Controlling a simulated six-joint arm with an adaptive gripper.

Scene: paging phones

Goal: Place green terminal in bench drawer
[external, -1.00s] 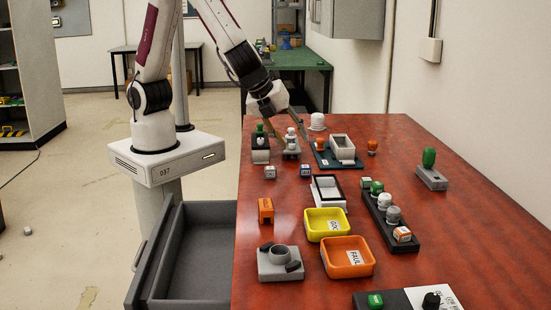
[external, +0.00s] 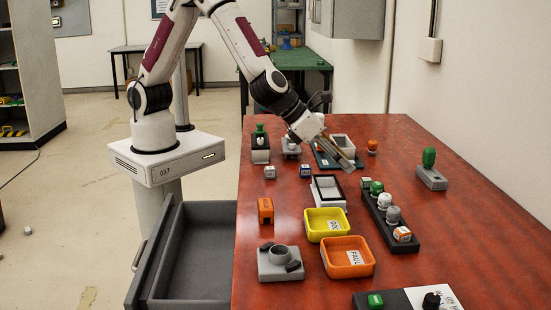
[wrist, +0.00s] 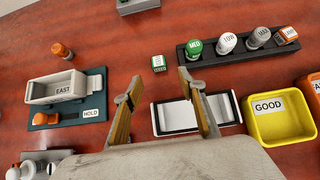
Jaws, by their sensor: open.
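A small white cube with a green face (wrist: 158,63) lies on the red bench just beyond my fingertips in the wrist view. It also shows in the external view (external: 365,183), left of the dark rack. Other green items show too, and I cannot tell for sure which is the terminal: a green piece on a grey stand (external: 429,157), a green-topped one at the back left (external: 260,131), and a green block at the front (external: 375,301). My gripper (wrist: 158,80) is open and empty above the bench. The grey bench drawer (external: 205,212) stands pulled out at left and looks empty.
A dark rack (external: 405,246) holds several capped pieces beside the cube. A black-and-white tray (wrist: 232,108) lies below my right finger in the wrist view. Yellow (external: 312,236) and orange (external: 329,270) bins stand nearer. The bench's right side is mostly clear.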

